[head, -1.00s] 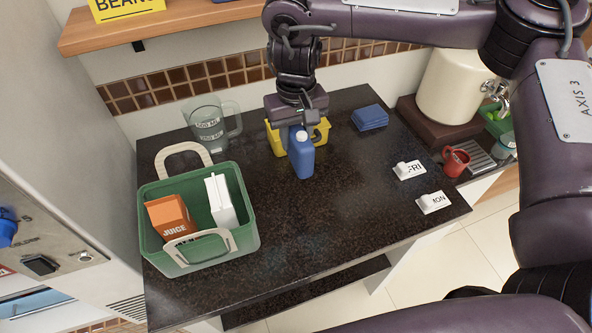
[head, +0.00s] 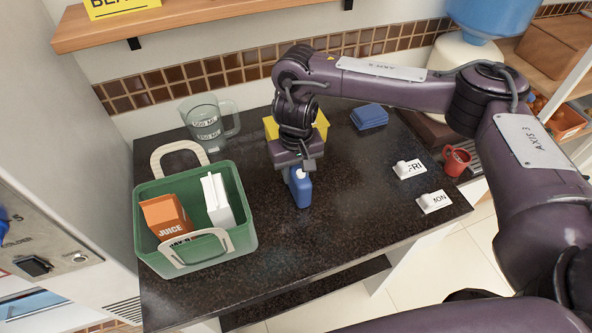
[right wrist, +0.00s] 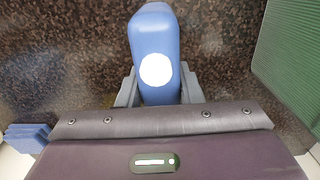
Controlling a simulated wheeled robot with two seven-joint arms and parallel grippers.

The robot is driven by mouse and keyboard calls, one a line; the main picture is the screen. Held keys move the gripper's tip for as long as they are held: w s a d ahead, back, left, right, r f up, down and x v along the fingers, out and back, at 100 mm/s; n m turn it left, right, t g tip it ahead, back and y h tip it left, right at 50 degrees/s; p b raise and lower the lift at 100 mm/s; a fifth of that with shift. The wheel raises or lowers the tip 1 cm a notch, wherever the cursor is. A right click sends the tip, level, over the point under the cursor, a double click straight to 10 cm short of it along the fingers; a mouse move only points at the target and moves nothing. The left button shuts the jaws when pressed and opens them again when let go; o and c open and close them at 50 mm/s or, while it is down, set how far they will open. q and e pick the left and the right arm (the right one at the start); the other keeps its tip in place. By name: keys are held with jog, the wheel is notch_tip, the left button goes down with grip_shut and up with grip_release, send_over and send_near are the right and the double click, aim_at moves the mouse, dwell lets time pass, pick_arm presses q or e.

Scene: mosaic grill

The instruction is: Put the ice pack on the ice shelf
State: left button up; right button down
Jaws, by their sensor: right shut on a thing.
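A blue container with a white cap (head: 301,190), which looks like the ice pack, is above or on the dark counter, in front of the yellow bin. My right gripper (head: 300,167) is shut on it from above. In the right wrist view the blue container (right wrist: 155,35) sits between the two grey fingers, its white cap facing the camera. I cannot tell whether its base touches the counter. I cannot pick out an ice shelf for sure. My left gripper is not in view.
A green basket (head: 245,236) with a juice carton and a white carton stands left. A clear jug (head: 207,122), yellow bin (head: 322,124) and blue stack (head: 369,117) are behind. FRI (head: 409,169) and MON (head: 434,202) tags and a red mug (head: 456,161) are right. The counter's front middle is clear.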

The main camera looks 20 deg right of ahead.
jog(key=shift+f, duration=0.1)
jog(key=c, duration=1)
grip_release()
